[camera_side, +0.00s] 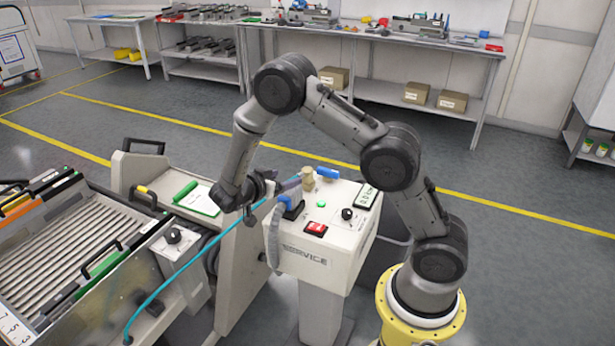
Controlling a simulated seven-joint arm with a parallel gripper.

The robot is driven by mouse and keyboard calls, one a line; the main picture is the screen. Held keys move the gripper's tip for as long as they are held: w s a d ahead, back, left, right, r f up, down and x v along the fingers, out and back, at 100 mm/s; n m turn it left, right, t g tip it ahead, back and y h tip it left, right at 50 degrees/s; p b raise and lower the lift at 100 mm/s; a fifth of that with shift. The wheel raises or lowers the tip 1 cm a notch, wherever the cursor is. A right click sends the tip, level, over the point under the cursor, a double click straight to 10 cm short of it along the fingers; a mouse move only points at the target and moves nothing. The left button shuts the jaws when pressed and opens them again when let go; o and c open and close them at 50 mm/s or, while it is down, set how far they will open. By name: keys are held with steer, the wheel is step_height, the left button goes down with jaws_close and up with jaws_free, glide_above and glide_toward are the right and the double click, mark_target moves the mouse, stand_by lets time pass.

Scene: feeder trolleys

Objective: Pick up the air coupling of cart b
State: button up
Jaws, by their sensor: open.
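A teal air hose (190,262) rises from the lower left to the top of the white service post (305,258). Its upper end runs behind or beside my gripper (270,190), towards a greyish coupling-like piece (290,185) next to a brass fitting (308,179). I take this piece for the air coupling, but it is small and partly hidden. My gripper is open and close to the piece at its left; I cannot tell whether they touch. The feeder trolley (172,262) stands left of the post; no letter b is readable on it.
A blue plug (291,207) with a grey cable sits on the post's near left. A blue handle (327,172), red switch (316,228), black knob (347,214) and gauge panel (366,196) share its top. Floor behind is clear.

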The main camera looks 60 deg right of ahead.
mark_target(305, 171)
steer(key=x, duration=1.2)
jaws_close()
stand_by(0.4)
